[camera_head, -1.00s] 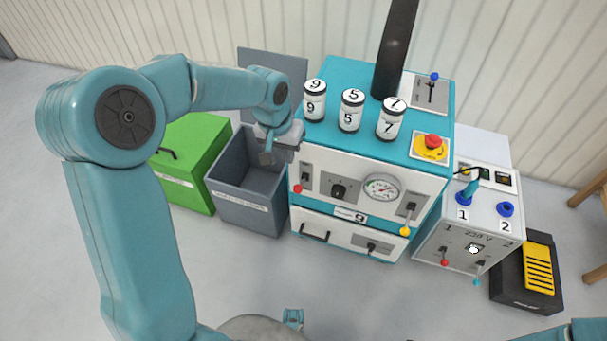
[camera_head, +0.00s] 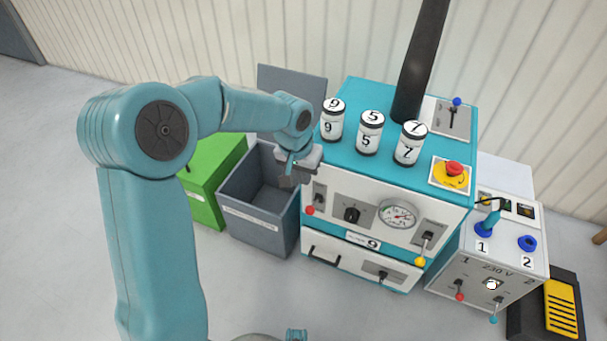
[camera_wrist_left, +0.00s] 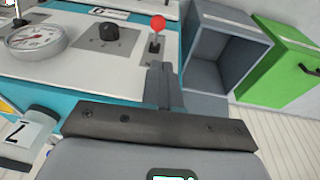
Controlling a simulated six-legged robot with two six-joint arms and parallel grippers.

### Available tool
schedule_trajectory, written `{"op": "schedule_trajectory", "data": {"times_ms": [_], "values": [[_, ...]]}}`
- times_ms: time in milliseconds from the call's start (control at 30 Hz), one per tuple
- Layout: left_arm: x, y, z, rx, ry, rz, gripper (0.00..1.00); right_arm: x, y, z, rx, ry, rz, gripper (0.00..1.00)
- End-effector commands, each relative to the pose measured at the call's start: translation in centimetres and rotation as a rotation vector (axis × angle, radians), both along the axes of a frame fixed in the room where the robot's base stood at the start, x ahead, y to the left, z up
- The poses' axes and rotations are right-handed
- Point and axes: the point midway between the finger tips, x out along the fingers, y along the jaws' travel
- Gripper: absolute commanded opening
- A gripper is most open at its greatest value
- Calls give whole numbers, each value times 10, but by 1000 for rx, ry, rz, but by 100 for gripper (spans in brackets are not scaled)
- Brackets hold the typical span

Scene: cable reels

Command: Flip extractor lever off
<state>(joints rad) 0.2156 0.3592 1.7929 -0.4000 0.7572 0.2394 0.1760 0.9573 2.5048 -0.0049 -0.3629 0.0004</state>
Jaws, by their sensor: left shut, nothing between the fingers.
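My left gripper (camera_head: 287,180) is shut and empty, at the left front edge of the teal and white machine (camera_head: 390,185). Its closed fingers show in the left wrist view (camera_wrist_left: 160,85), close to a red-knobbed lever (camera_wrist_left: 157,25) and apart from it in that picture. That lever's red knob (camera_head: 310,210) hangs low on the machine's front panel in the head view. A yellow-knobbed lever (camera_head: 420,260) is at the panel's right. A blue-knobbed lever (camera_head: 455,108) stands upright on a plate on top, beside a black pipe (camera_head: 420,65). I cannot read which lever is the extractor's. My right gripper is out of view.
Several numbered jars (camera_head: 370,135) and a red emergency button (camera_head: 454,169) are on top. A grey open bin (camera_head: 262,220) and a green box (camera_head: 212,180) stand left. A 230 V box (camera_head: 485,270) with more levers stands right. Floor in front is clear.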

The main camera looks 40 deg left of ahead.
Motion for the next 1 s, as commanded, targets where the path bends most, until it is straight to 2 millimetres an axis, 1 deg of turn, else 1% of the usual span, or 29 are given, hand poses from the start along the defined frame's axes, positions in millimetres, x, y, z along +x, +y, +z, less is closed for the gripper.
{"op": "schedule_trajectory", "data": {"times_ms": [33,200,267,400,500,600,1000], "values": [[2,0,-16,-1,3,0,0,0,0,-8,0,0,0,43],[11,-1,-52,-1,3,1,0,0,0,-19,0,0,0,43],[13,-1,-63,-1,3,0,0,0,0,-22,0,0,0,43],[9,-7,-82,-1,1,-1,0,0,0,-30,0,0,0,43],[7,-9,-89,0,0,-1,0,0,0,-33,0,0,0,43],[6,-10,-93,0,0,1,0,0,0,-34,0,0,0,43],[6,-10,-93,0,-2,0,0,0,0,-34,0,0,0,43]]}}
